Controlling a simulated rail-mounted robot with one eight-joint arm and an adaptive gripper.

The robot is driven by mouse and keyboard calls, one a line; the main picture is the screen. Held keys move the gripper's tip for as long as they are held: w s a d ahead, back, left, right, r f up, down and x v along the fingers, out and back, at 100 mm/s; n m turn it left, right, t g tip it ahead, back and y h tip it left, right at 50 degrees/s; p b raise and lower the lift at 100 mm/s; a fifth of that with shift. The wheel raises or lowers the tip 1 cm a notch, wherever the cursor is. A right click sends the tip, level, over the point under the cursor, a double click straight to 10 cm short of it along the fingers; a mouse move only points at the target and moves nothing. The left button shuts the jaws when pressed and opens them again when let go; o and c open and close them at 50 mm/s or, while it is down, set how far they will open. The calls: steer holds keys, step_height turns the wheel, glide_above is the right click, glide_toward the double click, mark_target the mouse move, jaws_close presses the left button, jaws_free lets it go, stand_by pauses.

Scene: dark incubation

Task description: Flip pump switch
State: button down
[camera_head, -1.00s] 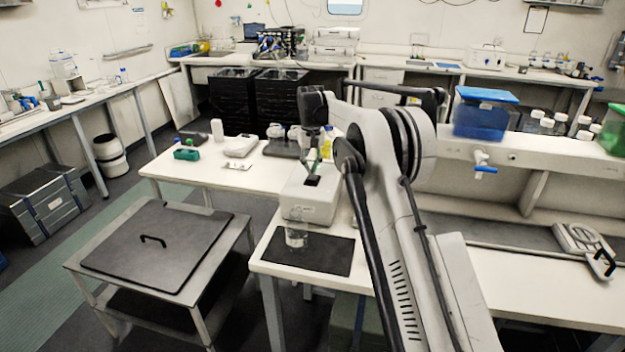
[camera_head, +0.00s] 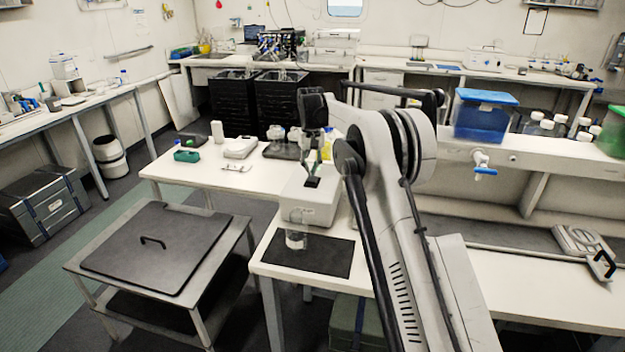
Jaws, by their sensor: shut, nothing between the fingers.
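The pump looks to be the white box (camera_head: 310,207) on the white table, with a small black switch (camera_head: 312,182) on its top. My gripper (camera_head: 312,176) is shut and empty, pointing down at the switch. Its tips look to be at or just above the switch; I cannot tell whether they touch. My arm hides the area to the right of the box.
A low table with a dark lid (camera_head: 155,250) stands at the left. A blue-lidded tank (camera_head: 484,115) with a tap sits on the right shelf. White devices (camera_head: 240,148) and a green object (camera_head: 187,156) lie farther back on the table.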

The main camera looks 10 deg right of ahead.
mark_target(311, 180)
steer(key=shift+f+b, duration=0.85)
steer(key=shift+f, duration=0.55)
stand_by(1.0)
steer(key=shift+r, duration=0.15)
steer(key=shift+r+p, duration=1.45)
steer(key=shift+r, duration=1.9)
